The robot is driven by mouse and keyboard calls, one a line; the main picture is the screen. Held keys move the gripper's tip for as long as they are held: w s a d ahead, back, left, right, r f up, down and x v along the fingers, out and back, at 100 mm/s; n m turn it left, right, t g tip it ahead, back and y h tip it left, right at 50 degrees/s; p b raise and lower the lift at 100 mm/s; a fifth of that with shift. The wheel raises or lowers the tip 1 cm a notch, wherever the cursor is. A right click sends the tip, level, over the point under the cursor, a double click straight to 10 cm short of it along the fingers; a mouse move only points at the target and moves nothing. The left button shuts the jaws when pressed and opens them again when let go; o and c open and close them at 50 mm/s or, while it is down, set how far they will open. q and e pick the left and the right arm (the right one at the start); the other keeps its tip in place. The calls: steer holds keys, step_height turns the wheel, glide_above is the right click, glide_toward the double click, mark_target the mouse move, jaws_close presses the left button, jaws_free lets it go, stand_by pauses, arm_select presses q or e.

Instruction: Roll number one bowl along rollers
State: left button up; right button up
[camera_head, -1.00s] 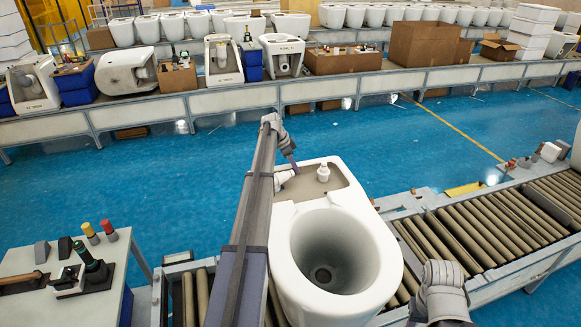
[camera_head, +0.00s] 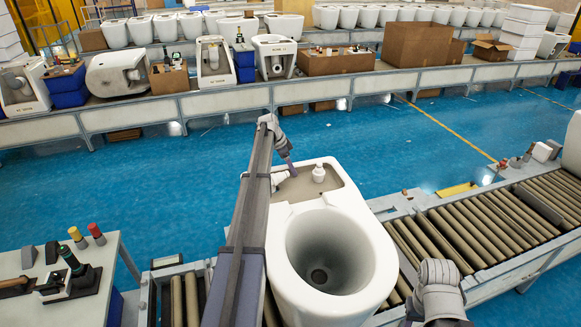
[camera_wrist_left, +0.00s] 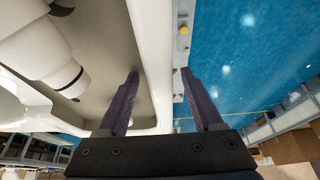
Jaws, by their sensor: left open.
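A white toilet bowl (camera_head: 372,238) stands upright on the roller conveyor in the head view, its round opening toward me. Its tank end, with white fittings inside, points away. My left gripper (camera_head: 292,170) is at the far left of that end. In the left wrist view, the open fingers of my left gripper (camera_wrist_left: 160,78) straddle the bowl's white wall (camera_wrist_left: 152,50), one inside and one outside, with gaps visible. My right gripper arm reaches beside the bowl's right side. The wrist (camera_head: 437,290) shows, but the fingers are hidden. I see no number on this bowl.
A tool table (camera_head: 95,248) stands at the left. Blue floor separates this line from a back conveyor (camera_head: 215,100) with several bowls and cartons.

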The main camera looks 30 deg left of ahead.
arm_select(q)
steer(key=p+v, duration=0.6)
steer(key=v, duration=0.1)
steer(key=shift+w, duration=0.1)
steer(key=shift+a+r+p, duration=0.15)
steer(key=shift+r+p, duration=0.25)
steer(key=shift+p, duration=0.25)
arm_select(e)
step_height(320, 180, up, 7)
steer(key=shift+r, duration=0.1)
